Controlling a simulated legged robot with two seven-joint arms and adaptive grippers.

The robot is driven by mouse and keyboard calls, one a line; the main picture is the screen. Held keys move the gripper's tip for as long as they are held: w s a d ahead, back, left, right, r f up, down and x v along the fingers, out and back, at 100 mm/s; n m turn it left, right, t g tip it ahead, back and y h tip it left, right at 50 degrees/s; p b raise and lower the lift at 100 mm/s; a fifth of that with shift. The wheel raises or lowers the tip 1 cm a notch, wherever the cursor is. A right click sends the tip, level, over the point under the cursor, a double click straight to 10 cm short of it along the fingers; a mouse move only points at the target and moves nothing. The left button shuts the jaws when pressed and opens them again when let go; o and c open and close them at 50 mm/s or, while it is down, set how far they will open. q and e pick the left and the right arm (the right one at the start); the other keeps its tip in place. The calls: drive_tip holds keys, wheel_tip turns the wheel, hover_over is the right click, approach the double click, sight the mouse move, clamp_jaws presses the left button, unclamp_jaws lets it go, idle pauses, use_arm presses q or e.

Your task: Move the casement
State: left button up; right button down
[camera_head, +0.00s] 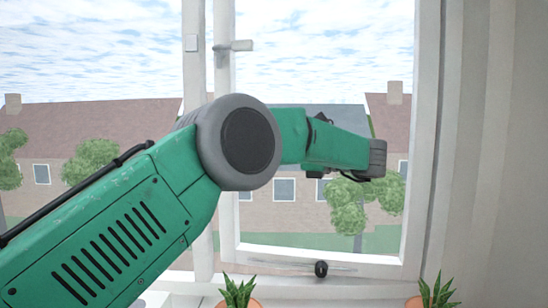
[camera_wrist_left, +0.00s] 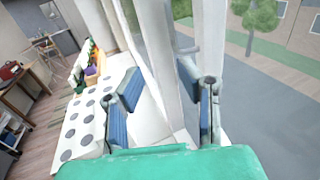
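The casement (camera_head: 225,120) is a white-framed window sash in the head view, with a pale handle (camera_head: 236,46) on its left stile. My left arm reaches across in front of it from the left. The hand end points right, towards the casement's right side; its fingers cannot be made out there. In the left wrist view my left gripper (camera_wrist_left: 164,92) has its two blue-padded fingers apart. A white upright of the window (camera_wrist_left: 160,45) runs between or just behind them; I cannot tell whether they touch it. My right gripper is not in view.
Potted plants (camera_head: 239,292) (camera_head: 436,295) stand along the bottom edge. A black knob (camera_head: 321,268) sits on a thin bar low at the window. The left wrist view shows a spotted white surface (camera_wrist_left: 84,125) and a desk (camera_wrist_left: 14,80) in the room at left.

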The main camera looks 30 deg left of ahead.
use_arm(q)
drive_tip(key=shift+b, duration=0.45)
drive_tip(key=w+d, duration=0.1)
drive_tip(key=d, duration=0.6)
drive_tip(key=shift+w+d, duration=0.3)
drive_tip(key=shift+d, duration=0.05)
